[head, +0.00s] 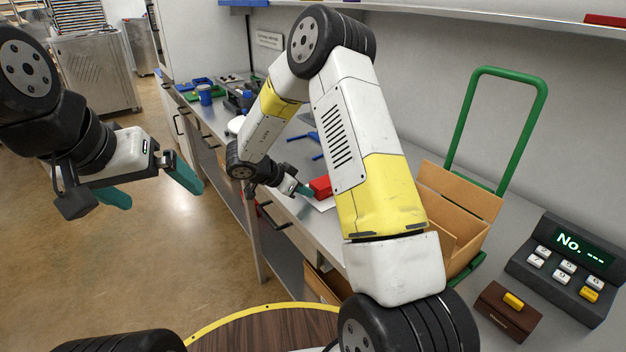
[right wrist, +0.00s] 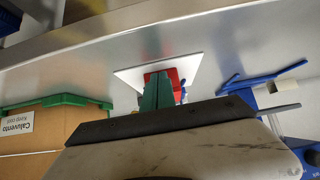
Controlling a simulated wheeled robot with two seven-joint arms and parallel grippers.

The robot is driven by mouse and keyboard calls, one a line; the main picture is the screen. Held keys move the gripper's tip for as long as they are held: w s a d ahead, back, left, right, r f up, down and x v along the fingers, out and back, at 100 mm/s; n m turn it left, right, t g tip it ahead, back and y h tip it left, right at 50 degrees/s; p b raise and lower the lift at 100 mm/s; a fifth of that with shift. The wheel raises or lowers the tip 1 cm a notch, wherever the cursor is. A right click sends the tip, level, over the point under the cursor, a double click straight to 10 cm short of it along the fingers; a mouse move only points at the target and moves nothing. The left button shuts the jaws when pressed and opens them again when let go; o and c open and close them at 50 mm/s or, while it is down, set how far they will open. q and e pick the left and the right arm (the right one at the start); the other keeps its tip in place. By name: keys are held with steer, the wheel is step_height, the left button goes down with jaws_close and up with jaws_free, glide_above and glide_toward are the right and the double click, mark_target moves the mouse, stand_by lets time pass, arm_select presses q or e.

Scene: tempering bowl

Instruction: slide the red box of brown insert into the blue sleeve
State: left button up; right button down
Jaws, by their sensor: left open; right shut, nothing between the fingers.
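The red box (head: 320,187) sits on a white sheet (head: 327,204) on the counter; it also shows in the right wrist view (right wrist: 174,75). My right gripper (head: 304,190) is shut and empty, its green fingers (right wrist: 158,92) together right at the red box. I cannot tell whether they touch it. A small blue piece (right wrist: 183,92) shows beside the box, mostly hidden behind the fingers; I cannot tell if it is the blue sleeve. The brown insert cannot be made out. My left gripper (head: 150,184) is open and empty, over the floor left of the counter.
Blue bars (head: 306,136) of a stand lie beyond the red box, also in the right wrist view (right wrist: 262,76). An open cardboard box (head: 462,192) on a green trolley (head: 541,95) stands right of my right arm. A keypad (head: 566,268) and brown case (head: 508,312) are nearer.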

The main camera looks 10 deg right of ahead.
steer(key=shift+w+d, duration=0.9)
steer(key=shift+d, duration=1.25)
steer(key=shift+w+d, duration=0.95)
steer(key=shift+d, duration=1.25)
steer(key=shift+w+d, duration=0.9)
steer(key=shift+d, duration=1.25)
steer(key=shift+s+a+r, duration=0.3)
steer(key=shift+a+r, duration=0.05)
steer(key=shift+a, duration=0.4)
steer(key=shift+s+a+r, duration=0.3)
steer(key=shift+s+a, duration=0.05)
steer(key=shift+a, duration=0.45)
steer(key=shift+s+a+r, duration=0.3)
steer(key=shift+a+r, duration=0.05)
steer(key=shift+a, duration=0.4)
